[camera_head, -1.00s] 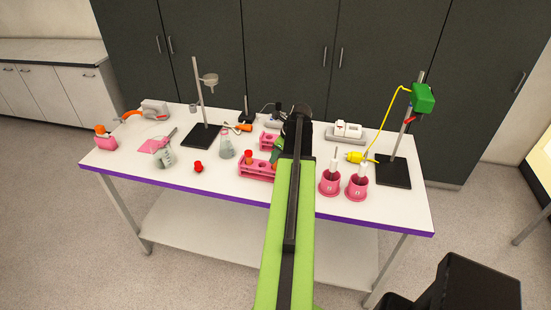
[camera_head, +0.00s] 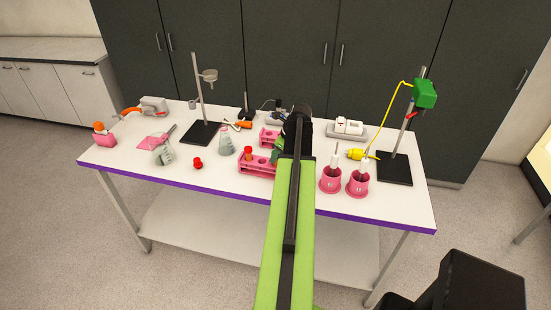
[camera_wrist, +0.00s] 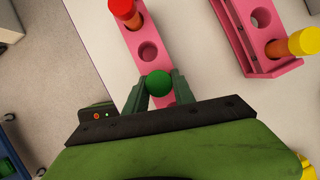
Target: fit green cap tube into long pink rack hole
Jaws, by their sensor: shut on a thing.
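My gripper (camera_wrist: 159,88) is shut on the green cap tube (camera_wrist: 159,82). Only its round green cap shows between the fingers; the tube body is hidden below it. The cap lies over the long pink rack (camera_wrist: 137,36) in the wrist view, close to an open hole (camera_wrist: 148,51). I cannot tell whether the tube's lower end is in a hole. A red-capped tube (camera_wrist: 124,9) stands in the same rack farther along. In the head view the long rack (camera_head: 257,171) is at the table's front middle, and my arm hides part of it.
A second pink rack (camera_wrist: 231,30) with a yellow-capped tube (camera_wrist: 303,41) stands to the right in the wrist view. In the head view, two pink pots (camera_head: 331,181) are right of my arm, and a flask (camera_head: 225,143) and red object (camera_head: 198,163) are left.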

